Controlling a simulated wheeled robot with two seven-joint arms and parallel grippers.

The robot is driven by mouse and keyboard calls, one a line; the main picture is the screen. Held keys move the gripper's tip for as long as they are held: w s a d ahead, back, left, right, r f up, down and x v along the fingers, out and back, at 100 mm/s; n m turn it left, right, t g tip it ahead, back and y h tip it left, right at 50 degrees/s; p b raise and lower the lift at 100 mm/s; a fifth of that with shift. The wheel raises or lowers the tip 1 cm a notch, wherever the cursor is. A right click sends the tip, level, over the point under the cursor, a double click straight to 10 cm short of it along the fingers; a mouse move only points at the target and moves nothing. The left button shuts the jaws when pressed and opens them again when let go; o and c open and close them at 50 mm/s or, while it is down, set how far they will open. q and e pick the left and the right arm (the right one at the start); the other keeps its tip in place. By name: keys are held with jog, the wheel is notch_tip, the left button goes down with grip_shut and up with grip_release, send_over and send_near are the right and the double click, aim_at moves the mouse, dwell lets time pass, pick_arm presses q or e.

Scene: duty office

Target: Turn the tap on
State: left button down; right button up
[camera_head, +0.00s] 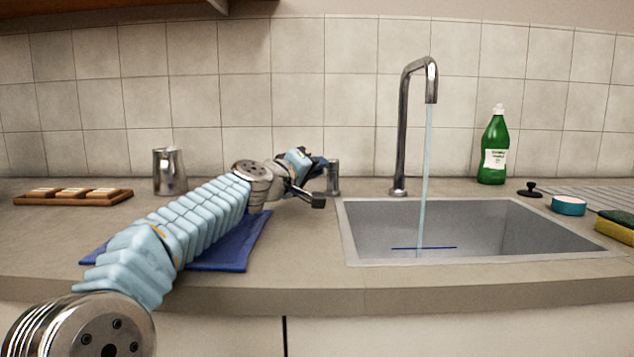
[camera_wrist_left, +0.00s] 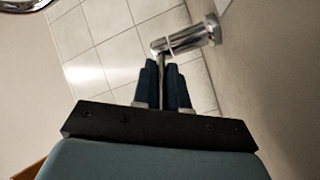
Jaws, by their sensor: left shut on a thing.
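The chrome tap (camera_head: 402,120) stands upright behind the sink, and a stream of water (camera_head: 424,165) runs from its spout into the basin. A separate short chrome handle post (camera_head: 333,178) stands on the counter left of the spout. It also shows in the left wrist view (camera_wrist_left: 190,40). My left gripper (camera_head: 318,165) is at this post, and the left wrist view shows its dark fingers (camera_wrist_left: 162,78) shut on the thin lever (camera_wrist_left: 161,62) of the handle. My right gripper is in neither view.
The steel sink (camera_head: 480,256) is right of the handle. A green soap bottle (camera_head: 494,150), a black plug (camera_head: 530,189), a blue round tin (camera_head: 568,206) and a sponge (camera_head: 616,228) are on the right. A metal jug (camera_head: 169,171), a blue cloth (camera_head: 235,247) and a wooden tray (camera_head: 112,199) are left.

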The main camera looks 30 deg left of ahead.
pick_arm(q)
jog(key=shift+a+r+m+h+b, duration=0.1)
jog(key=shift+a+m+h+b, duration=0.2)
jog(key=shift+h+b, duration=0.1)
jog(key=c, duration=1.2)
grip_release()
jog(key=shift+o, duration=0.2)
jog(key=s+b, duration=0.1)
jog(key=s, duration=0.3)
jog(key=s+b, duration=0.1)
jog(key=s, duration=0.4)
jog(key=s+a+b, duration=0.1)
jog(key=s, duration=0.3)
jog(key=shift+s, duration=0.35)
